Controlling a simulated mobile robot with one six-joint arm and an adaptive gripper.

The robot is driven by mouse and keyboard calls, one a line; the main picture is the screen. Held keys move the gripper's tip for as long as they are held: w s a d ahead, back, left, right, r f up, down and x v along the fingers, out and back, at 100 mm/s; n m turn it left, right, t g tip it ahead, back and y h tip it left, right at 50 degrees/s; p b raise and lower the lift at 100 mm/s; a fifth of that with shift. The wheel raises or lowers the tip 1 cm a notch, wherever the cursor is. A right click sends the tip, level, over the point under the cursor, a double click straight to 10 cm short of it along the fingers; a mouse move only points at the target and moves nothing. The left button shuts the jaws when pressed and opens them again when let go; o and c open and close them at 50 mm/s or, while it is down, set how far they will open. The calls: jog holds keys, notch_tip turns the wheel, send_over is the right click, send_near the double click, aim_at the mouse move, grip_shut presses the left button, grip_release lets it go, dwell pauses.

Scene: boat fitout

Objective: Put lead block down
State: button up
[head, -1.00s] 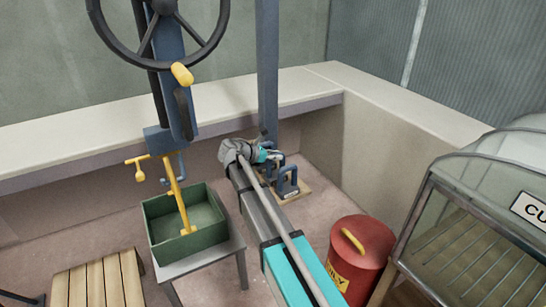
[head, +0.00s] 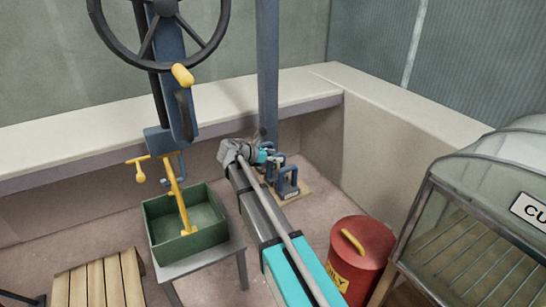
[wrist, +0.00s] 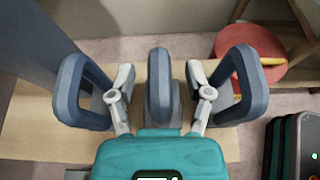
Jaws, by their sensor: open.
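Blue-grey lead blocks with loop handles stand upright on a pale wooden board (wrist: 35,130) on the floor. In the wrist view, the middle lead block (wrist: 159,85) is between the two fingers of my gripper (wrist: 160,78). The fingers are spread, with a visible gap on each side of its handle. A left block (wrist: 68,90) and a right block (wrist: 244,85) flank the fingers closely. In the head view, my gripper (head: 264,154) is partly hidden by my arm, and one block (head: 287,182) shows clearly in front of it.
A blue post (head: 267,70) rises close behind the blocks. A red bin (head: 362,258) with a yellow handle stands to the right. A green box (head: 165,248) sits on a small table (head: 215,258) to the left. A low cream wall ledge (head: 225,97) runs behind.

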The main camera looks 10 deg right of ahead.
jog(key=p+v, duration=0.4)
jog(key=v, duration=0.7)
jog(key=shift+a, duration=0.3)
jog(key=shift+w+r, duration=0.1)
dwell(1.2)
